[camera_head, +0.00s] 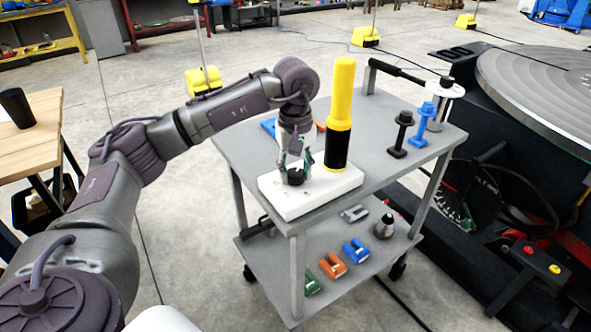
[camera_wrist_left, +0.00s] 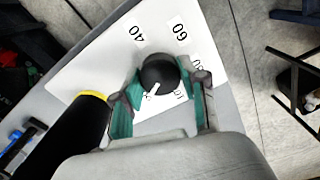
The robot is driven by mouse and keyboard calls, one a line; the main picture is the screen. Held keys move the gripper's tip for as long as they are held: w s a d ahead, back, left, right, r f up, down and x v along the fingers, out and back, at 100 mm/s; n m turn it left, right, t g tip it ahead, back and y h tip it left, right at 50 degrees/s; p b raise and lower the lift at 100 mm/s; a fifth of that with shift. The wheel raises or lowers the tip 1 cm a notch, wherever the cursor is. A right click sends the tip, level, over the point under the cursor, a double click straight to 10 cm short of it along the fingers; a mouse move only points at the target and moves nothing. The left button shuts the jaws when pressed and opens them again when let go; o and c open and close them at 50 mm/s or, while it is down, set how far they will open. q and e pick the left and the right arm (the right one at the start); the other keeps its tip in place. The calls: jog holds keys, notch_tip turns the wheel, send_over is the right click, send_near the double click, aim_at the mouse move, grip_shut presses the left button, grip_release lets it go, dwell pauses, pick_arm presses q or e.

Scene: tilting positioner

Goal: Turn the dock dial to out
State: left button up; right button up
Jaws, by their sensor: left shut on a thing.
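The dial is a small black round knob (camera_head: 295,176) on the white dock (camera_head: 330,190), which lies on the grey cart top. In the left wrist view the knob (camera_wrist_left: 158,72) shows a white pointer mark toward the lower left of the picture. Printed numbers 40 and 60 are readable on the dock face (camera_wrist_left: 100,62); other labels are partly covered by the fingers. My left gripper (camera_head: 297,165) points down over the dial and is shut on it, one green-padded finger on each side (camera_wrist_left: 162,92). My right gripper is not in view.
A tall yellow and black cylinder (camera_head: 340,110) stands upright on the dock, close beside my left gripper. Black (camera_head: 401,135) and blue (camera_head: 421,125) posted parts stand on the cart's right side. The lower shelf (camera_head: 325,255) holds several small parts. A large round plate (camera_head: 540,85) is at right.

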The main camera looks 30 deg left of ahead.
aim_at(296, 173)
pick_arm(q)
jog(key=o, duration=1.1)
jog(key=shift+r, duration=0.1)
jog(key=shift+o, duration=0.2)
notch_tip(296, 173, up, 12)
